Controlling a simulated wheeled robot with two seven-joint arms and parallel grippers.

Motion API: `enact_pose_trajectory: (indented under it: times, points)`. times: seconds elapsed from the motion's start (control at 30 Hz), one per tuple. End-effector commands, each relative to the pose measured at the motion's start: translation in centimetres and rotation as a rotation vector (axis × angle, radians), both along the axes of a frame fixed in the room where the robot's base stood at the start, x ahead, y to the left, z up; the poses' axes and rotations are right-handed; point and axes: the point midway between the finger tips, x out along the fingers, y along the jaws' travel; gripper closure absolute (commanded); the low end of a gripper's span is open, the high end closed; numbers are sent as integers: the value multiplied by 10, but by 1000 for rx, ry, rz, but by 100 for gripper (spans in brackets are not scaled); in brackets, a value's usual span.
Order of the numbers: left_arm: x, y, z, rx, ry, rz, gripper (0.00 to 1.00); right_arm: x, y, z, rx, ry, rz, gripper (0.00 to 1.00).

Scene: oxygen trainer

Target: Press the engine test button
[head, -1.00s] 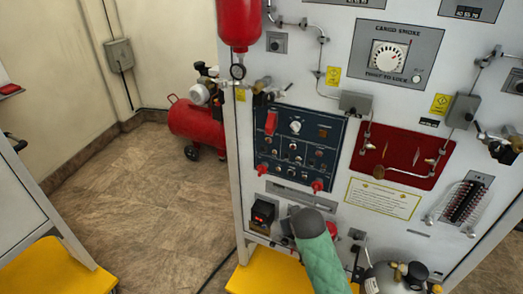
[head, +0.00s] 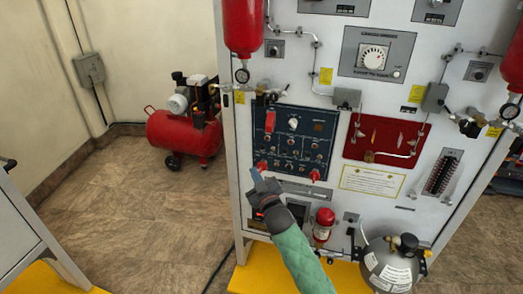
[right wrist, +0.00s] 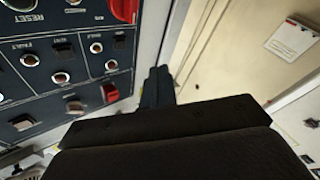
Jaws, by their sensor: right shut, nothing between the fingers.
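The dark blue control panel (head: 279,143) is on the white trainer's front, with a red guard, a pale knob and several small switches and buttons. The engine test button cannot be told apart by its label. My right gripper (head: 256,177) is shut and empty, just below the panel's lower left corner, by a red knob (head: 262,165). In the right wrist view the shut fingers (right wrist: 158,84) point up beside the panel (right wrist: 28,93), whose "RESET" and "FAULT" lettering shows. Contact cannot be told. My left gripper is out of view.
A red compressor (head: 184,133) stands on the floor at left. The yellow base (head: 250,278) lies below the trainer. Open floor is at left.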

Motion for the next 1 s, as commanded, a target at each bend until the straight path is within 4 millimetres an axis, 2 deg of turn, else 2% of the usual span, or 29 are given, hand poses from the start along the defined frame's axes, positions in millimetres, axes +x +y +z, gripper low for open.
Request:
enact_pose_trajectory:
  times: [0.1, 0.23, 0.67, 0.83, 1.0]
  points:
    - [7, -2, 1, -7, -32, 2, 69, -5, 4, 13, 14, -69, 30, 100]
    - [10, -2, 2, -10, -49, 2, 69, -9, 7, 20, 25, -107, 48, 100]
    - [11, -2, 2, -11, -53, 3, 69, -8, 7, 22, 27, -114, 52, 100]
    - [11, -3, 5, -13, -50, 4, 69, 2, 4, 21, 27, -114, 52, 100]
    - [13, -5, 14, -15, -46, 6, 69, 20, -2, 21, 26, -114, 51, 100]
